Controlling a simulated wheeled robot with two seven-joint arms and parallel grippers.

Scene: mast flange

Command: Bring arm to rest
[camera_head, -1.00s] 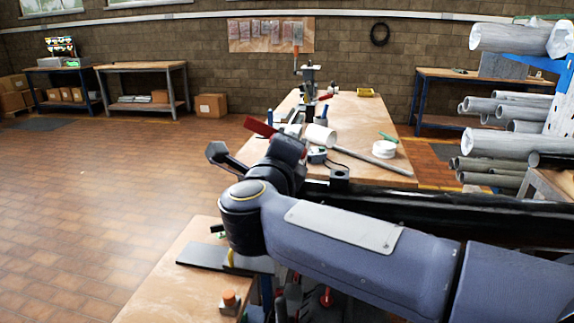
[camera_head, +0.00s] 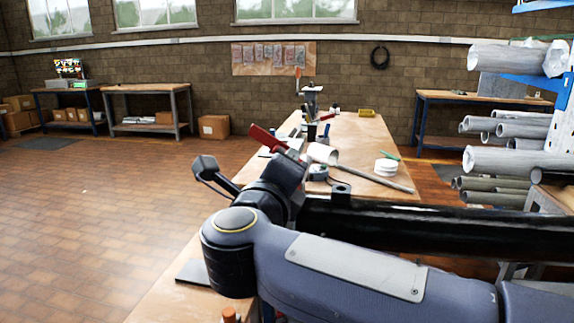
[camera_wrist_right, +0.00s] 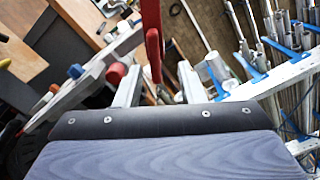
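My right arm (camera_head: 350,270) reaches in from the right across the lower part of the head view, its rounded elbow at lower centre. In the right wrist view my right gripper (camera_wrist_right: 158,80) has its two grey fingers standing apart. A red bar (camera_wrist_right: 153,35) shows in line with the gap between them, and I see no finger touching it. A red lever-like piece (camera_head: 267,139) also shows above the dark arm end in the head view; I cannot tell whether it is the same piece. My left gripper is not in view.
A long black bar (camera_head: 440,220) runs just behind my arm. Beyond it a wooden workbench (camera_head: 360,135) bears a vise, a white cylinder, a rod and small items. Another wooden bench top (camera_head: 165,295) lies at lower left. The tiled floor (camera_head: 90,220) at left is clear.

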